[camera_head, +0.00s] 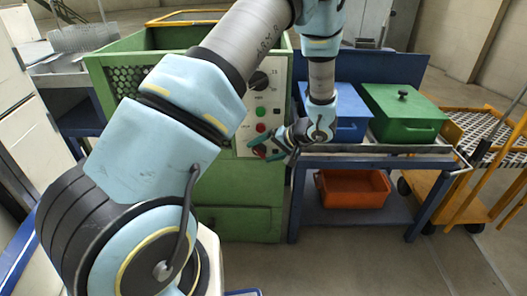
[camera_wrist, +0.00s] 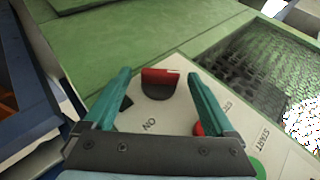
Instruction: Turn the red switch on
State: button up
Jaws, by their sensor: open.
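The red switch (camera_wrist: 160,77) has a red handle on a dark round base on the pale control panel (camera_wrist: 150,112). An "ON" label is printed beside it, on the side nearer my gripper in the wrist view. My gripper (camera_wrist: 158,80) is open, with one teal finger on each side of the red handle. A gap shows between each finger and the handle, so neither appears to touch it. In the head view my gripper (camera_head: 258,148) is at the lower part of the panel, and a bit of red shows between its fingers.
A red button (camera_wrist: 198,128) is close to one finger, and a green button (camera_wrist: 258,168) lies beyond it by a "START" label. A dark knob (camera_head: 258,82) is higher on the panel. A blue box (camera_head: 340,105) and a green box (camera_head: 403,112) stand on the bench at right.

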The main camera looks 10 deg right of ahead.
jog(key=shift+c, duration=0.2)
jog(key=c, duration=1.3)
jog(key=shift+c, duration=0.2)
jog(key=shift+f, duration=0.1)
jog(key=y+b, duration=0.2)
jog(key=f+m+t+y+b, duration=0.1)
jog(key=b, duration=0.1)
jog(key=shift+s+d, duration=0.1)
jog(key=shift+d, duration=0.15)
jog(key=y+b, duration=0.1)
jog(key=m+t+y+b, duration=0.1)
jog(key=t+y+b, duration=0.1)
jog(key=y, duration=0.1)
jog(key=shift+d+f, duration=0.1)
jog(key=shift+f, duration=0.15)
jog(key=m+t+y+b, duration=0.2)
jog(key=y, duration=0.1)
jog(key=shift+f, duration=0.35)
jog(key=m+t, duration=0.1)
jog(key=t, duration=0.1)
jog(key=m+t+y+b, duration=0.1)
jog(key=m, duration=0.1)
jog(key=m+t+y+b, duration=0.1)
jog(key=t, duration=0.1)
jog(key=shift+a+f+t, duration=0.2)
jog(key=shift+a+t, duration=0.1)
jog(key=shift+m+y, duration=0.3)
